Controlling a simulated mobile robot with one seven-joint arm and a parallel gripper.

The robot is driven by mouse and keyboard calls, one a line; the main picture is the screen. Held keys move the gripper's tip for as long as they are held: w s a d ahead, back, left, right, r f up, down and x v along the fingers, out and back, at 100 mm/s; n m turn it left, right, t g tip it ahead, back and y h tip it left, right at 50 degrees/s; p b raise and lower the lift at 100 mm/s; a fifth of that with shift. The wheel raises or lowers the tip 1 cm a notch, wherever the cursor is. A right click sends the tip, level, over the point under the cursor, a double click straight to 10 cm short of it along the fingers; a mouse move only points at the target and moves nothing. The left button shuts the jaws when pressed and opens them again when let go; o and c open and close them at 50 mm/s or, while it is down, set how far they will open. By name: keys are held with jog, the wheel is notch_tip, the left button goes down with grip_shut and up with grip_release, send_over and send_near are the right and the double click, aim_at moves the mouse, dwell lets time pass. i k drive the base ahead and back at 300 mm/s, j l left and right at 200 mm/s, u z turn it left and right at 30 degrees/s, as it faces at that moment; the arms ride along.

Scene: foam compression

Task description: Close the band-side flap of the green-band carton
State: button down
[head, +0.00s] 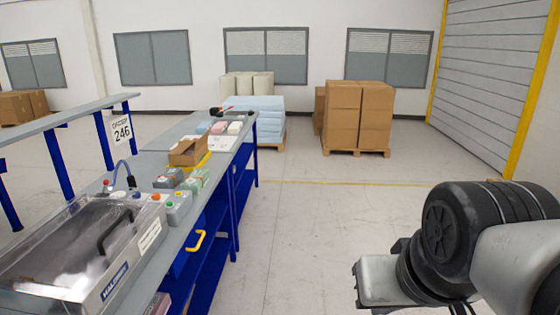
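An open brown carton (187,152) stands on the long workbench at left of centre, with its flaps raised. A yellow item lies against its near right side. I cannot make out a green band on the carton at this size. A small item with green on it (196,178) lies nearer on the bench, too small to identify. My arm fills the lower right, well away from the bench, over open floor. The fingers of my gripper do not show.
A sealing machine with a clear lid (75,240) fills the near end of the workbench (158,160). Coloured foam-like blocks (218,128) lie at its far end. Boxes on a pallet (358,115) stand behind. The middle floor is clear.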

aim_at(202, 141)
jog(key=i+u, duration=0.45)
jog(key=i, duration=0.15)
jog(key=i+l+u, duration=0.25)
jog(key=i+u, duration=0.15)
jog(key=i, duration=0.2)
jog(key=i+l+u, duration=0.3)
jog(key=i+l, duration=1.7)
